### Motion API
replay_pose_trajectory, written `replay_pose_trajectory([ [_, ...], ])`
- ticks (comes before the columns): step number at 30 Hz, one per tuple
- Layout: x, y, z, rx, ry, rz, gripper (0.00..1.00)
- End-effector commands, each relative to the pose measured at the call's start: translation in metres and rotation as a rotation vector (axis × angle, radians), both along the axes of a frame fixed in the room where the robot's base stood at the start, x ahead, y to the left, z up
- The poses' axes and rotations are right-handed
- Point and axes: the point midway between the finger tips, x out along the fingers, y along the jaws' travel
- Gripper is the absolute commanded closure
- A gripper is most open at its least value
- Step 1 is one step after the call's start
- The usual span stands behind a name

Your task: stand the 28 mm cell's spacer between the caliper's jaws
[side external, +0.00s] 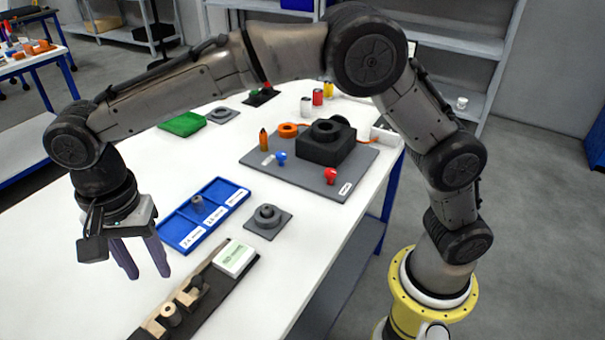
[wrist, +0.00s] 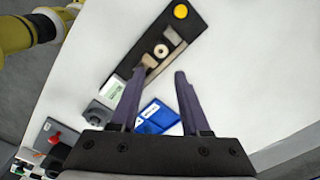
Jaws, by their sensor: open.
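A blue tray (side external: 176,228) with three labelled cells lies on the white table; part of it shows in the wrist view (wrist: 158,116). One grey spacer (side external: 197,203) stands in its middle cell; the other cells look empty. I cannot read the labels surely. The caliper (side external: 217,283) is a long dark fixture with a green-and-white display box (side external: 236,258) and tan jaws. A tan ring-topped cylinder (side external: 169,314) stands at the jaws, also seen in the wrist view (wrist: 161,50); I cannot tell whether it sits between them. My gripper (side external: 146,276) is open and empty, above the table left of the caliper.
A grey plate with a round stepped part (side external: 267,220) lies right of the tray. Behind it, a grey board (side external: 312,183) carries a black block (side external: 326,142) and red and blue knobs. A green block (side external: 182,124) lies farther back. The table's left front is clear.

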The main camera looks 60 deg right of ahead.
Motion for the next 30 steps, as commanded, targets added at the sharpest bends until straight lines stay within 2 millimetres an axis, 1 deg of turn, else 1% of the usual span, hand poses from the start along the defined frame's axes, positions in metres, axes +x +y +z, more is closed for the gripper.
replay_pose_trajectory([
  [2,0.001,-0.014,0.011,0.011,-0.014,0.018,0.54],
  [4,0.000,-0.036,0.026,0.025,-0.037,0.058,0.54],
  [5,-0.001,-0.048,0.034,0.032,-0.050,0.081,0.54],
  [6,-0.004,-0.067,0.045,0.039,-0.068,0.116,0.54],
  [8,-0.011,-0.097,0.060,0.049,-0.103,0.176,0.54],
  [9,-0.018,-0.117,0.069,0.053,-0.127,0.217,0.54],
  [11,-0.030,-0.146,0.080,0.053,-0.162,0.282,0.54],
  [12,-0.040,-0.164,0.086,0.050,-0.188,0.323,0.54],
  [14,-0.056,-0.190,0.093,0.040,-0.228,0.387,0.54],
  [15,-0.067,-0.207,0.096,0.031,-0.252,0.428,0.54],
  [17,-0.086,-0.229,0.098,0.012,-0.290,0.491,0.54],
  [18,-0.100,-0.243,0.098,-0.004,-0.314,0.531,0.54],
  [22,-0.144,-0.280,0.091,-0.071,-0.383,0.663,0.54],
  [24,-0.165,-0.294,0.083,-0.112,-0.412,0.727,0.54],
  [27,-0.188,-0.307,0.071,-0.165,-0.439,0.801,0.54],
  [30,-0.203,-0.314,0.062,-0.203,-0.453,0.851,0.54],
])
